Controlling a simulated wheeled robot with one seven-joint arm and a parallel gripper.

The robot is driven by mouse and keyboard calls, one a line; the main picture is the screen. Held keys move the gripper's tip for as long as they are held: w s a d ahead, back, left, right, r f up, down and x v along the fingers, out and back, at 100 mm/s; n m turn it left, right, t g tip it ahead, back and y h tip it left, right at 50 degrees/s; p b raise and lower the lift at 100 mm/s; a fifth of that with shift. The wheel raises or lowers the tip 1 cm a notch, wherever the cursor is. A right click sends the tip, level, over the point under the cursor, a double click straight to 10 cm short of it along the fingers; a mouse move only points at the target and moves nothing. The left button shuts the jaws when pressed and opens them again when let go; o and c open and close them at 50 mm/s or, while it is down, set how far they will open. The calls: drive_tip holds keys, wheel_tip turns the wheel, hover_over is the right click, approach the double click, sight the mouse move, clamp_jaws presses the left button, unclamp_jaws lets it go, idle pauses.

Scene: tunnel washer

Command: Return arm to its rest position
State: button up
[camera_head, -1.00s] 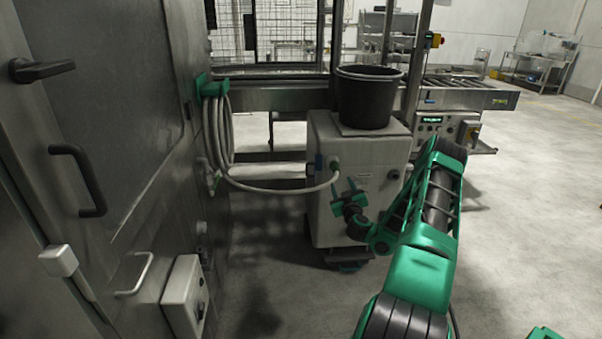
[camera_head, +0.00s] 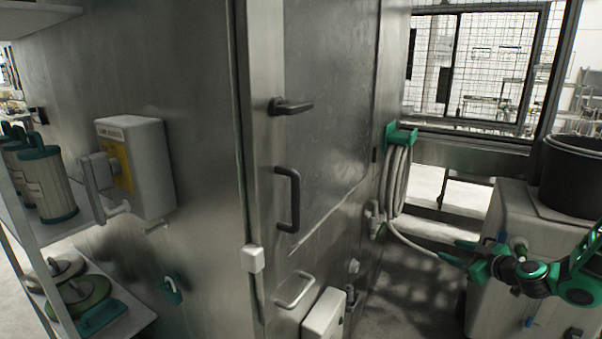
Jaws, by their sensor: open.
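My gripper (camera_head: 462,257) shows at the right of the head view, at the end of my green and black arm. Its green jaws are apart and hold nothing that I can see. It is in front of the pale box-shaped unit (camera_head: 510,225) and close to the white hose (camera_head: 425,250); I cannot tell whether it touches the hose. Most of my arm is cut off by the right edge of the picture.
The steel washer wall with black handles (camera_head: 289,200) fills the middle. A green hose holder (camera_head: 401,135) carries the coiled hose. A black bucket (camera_head: 572,178) stands on the unit. A shelf with canisters (camera_head: 45,185) and a switch box (camera_head: 135,160) are at left.

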drive_tip(key=s+a+r+g, duration=0.2)
drive_tip(key=s+a+g, duration=0.4)
drive_tip(key=s, duration=0.4)
drive_tip(key=s+r+m+g+h, duration=0.1)
drive_tip(key=s+r+m+g, duration=0.1)
drive_tip(key=s, duration=0.9)
drive_tip(key=s+a+r+m+g+h, duration=0.1)
drive_tip(key=s+r+m+g, duration=0.2)
drive_tip(key=s+m, duration=0.4)
drive_tip(key=s+a+r+m+g+h, duration=0.1)
drive_tip(key=s+r+m, duration=0.3)
drive_tip(key=s, duration=1.3)
drive_tip(key=shift+s+a+r+m+g, duration=0.2)
drive_tip(key=shift+s+r+m+g, duration=0.1)
drive_tip(key=shift+g, duration=0.5)
drive_tip(key=shift+w, duration=0.1)
